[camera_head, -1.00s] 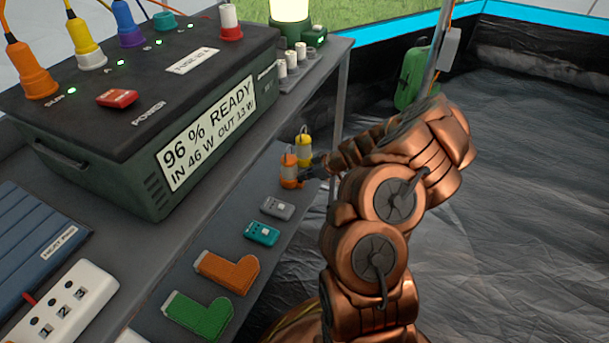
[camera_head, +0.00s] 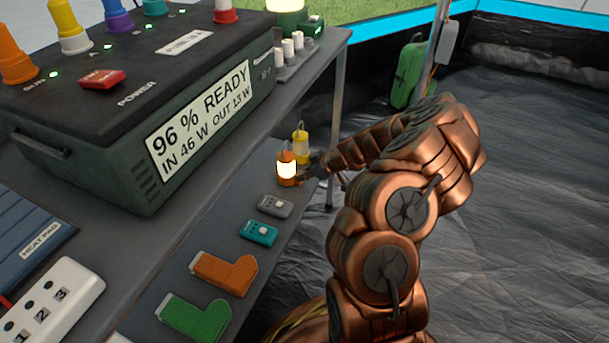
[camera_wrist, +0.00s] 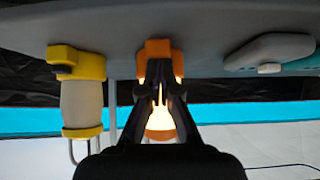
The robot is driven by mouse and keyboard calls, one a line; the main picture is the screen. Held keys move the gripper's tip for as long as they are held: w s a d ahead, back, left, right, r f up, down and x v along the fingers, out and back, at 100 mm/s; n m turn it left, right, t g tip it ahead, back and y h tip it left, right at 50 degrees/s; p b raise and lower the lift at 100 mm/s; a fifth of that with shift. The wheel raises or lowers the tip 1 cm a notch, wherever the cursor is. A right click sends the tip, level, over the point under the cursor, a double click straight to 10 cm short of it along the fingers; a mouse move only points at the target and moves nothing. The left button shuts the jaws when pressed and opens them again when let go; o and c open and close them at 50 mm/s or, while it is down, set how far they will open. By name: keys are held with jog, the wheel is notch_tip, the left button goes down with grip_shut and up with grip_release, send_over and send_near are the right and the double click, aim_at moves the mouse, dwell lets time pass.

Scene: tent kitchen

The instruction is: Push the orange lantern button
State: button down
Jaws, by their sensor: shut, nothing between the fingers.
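The orange lantern (camera_head: 286,170) stands upright on the lower shelf and its body glows bright. It also shows in the wrist view (camera_wrist: 158,48), partly hidden behind my fingers. My gripper (camera_head: 303,174) is shut and empty, with its tips at the lantern's orange base, on the side facing the tent floor. In the wrist view my gripper (camera_wrist: 160,68) points straight at that base. The button itself is hidden by the fingertips, so I cannot tell whether they touch it. A yellow lantern (camera_head: 301,148) stands just behind the orange one, unlit.
On the shelf nearer me lie a grey device (camera_head: 275,206), a teal device (camera_head: 259,233), an orange sock (camera_head: 225,273) and a green sock (camera_head: 195,317). A large power station (camera_head: 70,125) stands on the upper table.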

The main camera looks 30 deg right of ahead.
aim_at(294, 169)
jog(key=shift+s+f, duration=0.1)
jog(key=shift+f, duration=0.3)
notch_tip(294, 169, up, 5)
jog(key=shift+r+p, duration=0.1)
jog(key=shift+p, duration=0.5)
jog(key=p+v, duration=0.3)
jog(key=v, duration=0.6)
jog(key=shift+s+d, duration=0.2)
jog(key=shift+d, duration=0.05)
jog(key=shift+r, duration=0.15)
